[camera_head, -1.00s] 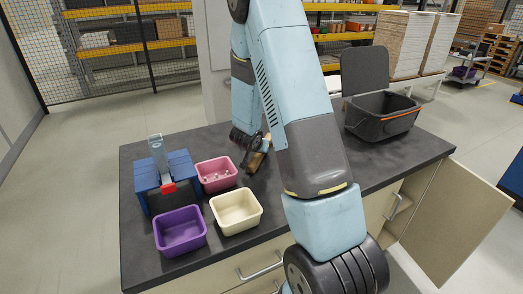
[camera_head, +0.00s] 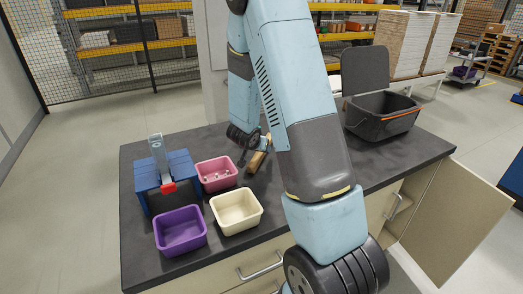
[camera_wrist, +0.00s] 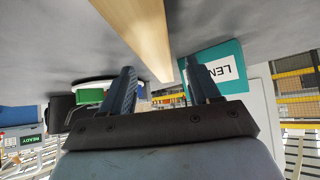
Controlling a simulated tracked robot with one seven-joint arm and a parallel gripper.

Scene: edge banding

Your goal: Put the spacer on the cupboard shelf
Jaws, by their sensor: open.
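A pale wooden bar (camera_head: 259,157), which looks like the spacer, lies on the dark worktop (camera_head: 300,185) behind my arm. In the wrist view the bar (camera_wrist: 140,30) runs from the top edge down to between the two fingers of my gripper (camera_wrist: 161,67). The fingers are apart, one on each side of the bar's line, and I see no grip on it. In the head view my gripper (camera_head: 247,143) is beside the bar, partly hidden by my arm. The cupboard door (camera_head: 442,222) at the right stands open. Its shelf is not clearly visible.
A teal lettered card (camera_wrist: 215,70) is near the right finger.

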